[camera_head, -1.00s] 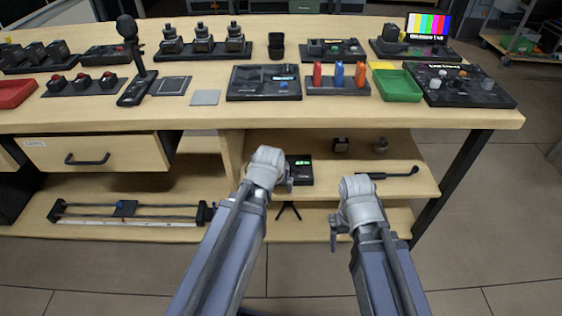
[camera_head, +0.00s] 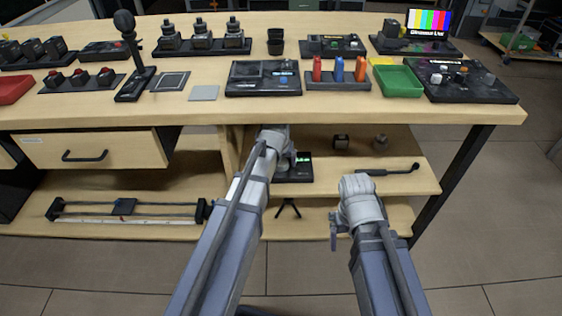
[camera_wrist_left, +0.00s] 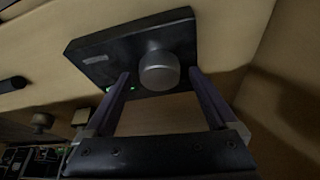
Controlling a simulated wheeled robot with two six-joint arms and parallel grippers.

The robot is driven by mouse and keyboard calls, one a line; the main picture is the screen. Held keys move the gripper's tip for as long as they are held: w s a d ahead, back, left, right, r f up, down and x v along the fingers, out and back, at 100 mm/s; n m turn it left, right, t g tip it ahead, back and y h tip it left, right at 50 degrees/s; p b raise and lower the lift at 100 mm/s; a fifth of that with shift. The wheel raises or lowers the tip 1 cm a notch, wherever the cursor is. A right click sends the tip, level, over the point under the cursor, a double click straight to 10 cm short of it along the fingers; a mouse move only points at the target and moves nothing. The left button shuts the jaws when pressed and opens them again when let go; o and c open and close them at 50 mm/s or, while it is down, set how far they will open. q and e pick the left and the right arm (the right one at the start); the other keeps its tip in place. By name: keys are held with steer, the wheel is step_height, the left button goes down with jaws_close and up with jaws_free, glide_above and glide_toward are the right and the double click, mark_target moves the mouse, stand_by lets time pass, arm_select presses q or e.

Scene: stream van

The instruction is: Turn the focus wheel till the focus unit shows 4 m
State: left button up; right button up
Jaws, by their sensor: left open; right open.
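The focus unit (camera_head: 296,174) is a dark box with a small green display, on the upper shelf under the table. In the left wrist view the focus unit (camera_wrist_left: 110,50) fills the upper middle, with its round grey focus wheel (camera_wrist_left: 158,72) facing me. My left gripper (camera_head: 288,160) is at the unit, its open fingers (camera_wrist_left: 160,75) on either side of the wheel, with gaps showing. The green reading is too small to make out, and the hand hides part of the unit. My right gripper (camera_head: 337,232) is open and empty, in front of the shelves.
The table top (camera_head: 330,112) with several devices overhangs the shelf. A small dark block (camera_head: 341,142), a grey knobbed object (camera_head: 380,142) and a black rod (camera_head: 390,171) lie right of the unit. A small tripod (camera_head: 288,208) stands below.

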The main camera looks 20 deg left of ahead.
arm_select(q)
steer(key=c, duration=1.4)
steer(key=shift+o, duration=0.2)
steer(key=shift+a+m+h, duration=0.1)
steer(key=shift+m+h, duration=0.7)
steer(key=shift+m, duration=1.2)
steer(key=o, duration=1.4)
steer(key=shift+c, duration=0.2)
steer(key=shift+r, duration=0.15)
steer(key=shift+s+r+p, duration=0.25)
steer(key=shift+r+p, duration=0.3)
steer(key=shift+p, duration=0.1)
steer(key=s+a, duration=0.2)
steer(key=s, duration=0.9)
steer(key=shift+s+a+f, duration=0.15)
steer(key=shift+s+a, duration=0.2)
